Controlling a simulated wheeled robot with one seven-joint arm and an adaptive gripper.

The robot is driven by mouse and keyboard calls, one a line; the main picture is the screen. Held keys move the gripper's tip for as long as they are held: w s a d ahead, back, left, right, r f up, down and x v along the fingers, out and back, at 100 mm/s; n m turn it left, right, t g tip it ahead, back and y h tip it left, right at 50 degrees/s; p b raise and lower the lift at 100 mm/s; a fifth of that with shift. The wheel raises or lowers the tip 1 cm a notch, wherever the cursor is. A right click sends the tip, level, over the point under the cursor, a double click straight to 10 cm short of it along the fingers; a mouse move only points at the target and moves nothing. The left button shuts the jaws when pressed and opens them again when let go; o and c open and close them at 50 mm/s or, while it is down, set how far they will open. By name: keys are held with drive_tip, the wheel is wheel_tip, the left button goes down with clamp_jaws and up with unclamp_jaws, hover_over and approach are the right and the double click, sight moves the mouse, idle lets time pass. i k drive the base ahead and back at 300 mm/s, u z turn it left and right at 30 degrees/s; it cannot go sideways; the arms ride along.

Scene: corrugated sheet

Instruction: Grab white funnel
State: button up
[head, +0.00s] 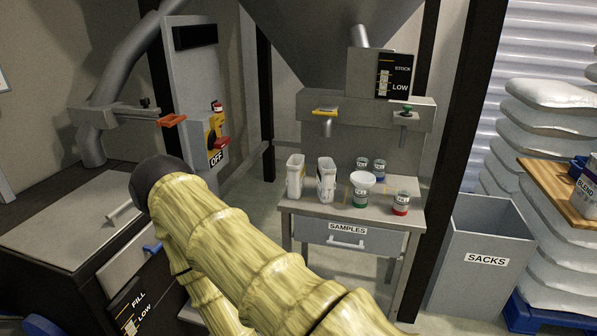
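The white funnel (362,179) is a small pale bowl shape on the small table under the hopper. My arm, in a pale yellow ribbed sleeve, crosses the lower left and middle of the view, apart from the funnel in the picture. My gripper is not in view.
The small table (408,222) has a drawer labelled SAMPLES. A grey SACKS bin (482,258) stands right of the table.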

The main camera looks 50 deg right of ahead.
sight(362, 180)
drive_tip(key=z, duration=0.1)
drive_tip(key=i, duration=1)
drive_tip(key=z, duration=1.3)
drive_tip(key=i, duration=0.7)
drive_tip(key=z, duration=0.75)
